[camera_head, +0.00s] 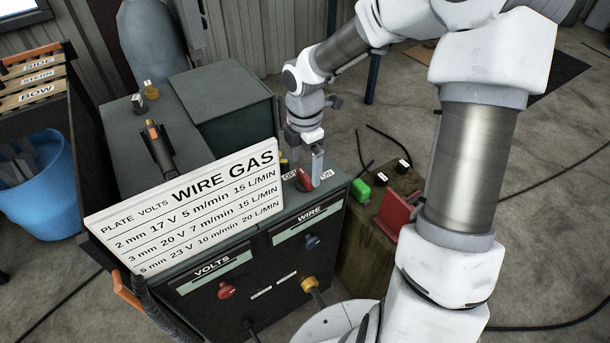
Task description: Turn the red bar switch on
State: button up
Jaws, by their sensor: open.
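The red bar switch (304,180) sits on top of the dark welding machine (319,214), near its right end, between an OFF label on its left and an ON label (327,174) on its right. The bar is small and partly covered by my gripper, so its exact angle is hard to tell. My gripper (305,165) is open and points down at the switch. One finger shows just right of the bar, close to the ON label. I cannot tell whether a finger touches the bar.
A white WIRE GAS sign (190,208) stands left of the switch. A red VOLTS knob (225,289) and a blue WIRE knob (312,241) are on the front. A wooden crate (372,235) with a green block (360,189) and a red piece (397,212) stands at right.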

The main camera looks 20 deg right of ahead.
aim_at(305, 180)
jog(key=shift+f, duration=1.45)
jog(key=shift+c, duration=0.3)
jog(key=c, duration=1.2)
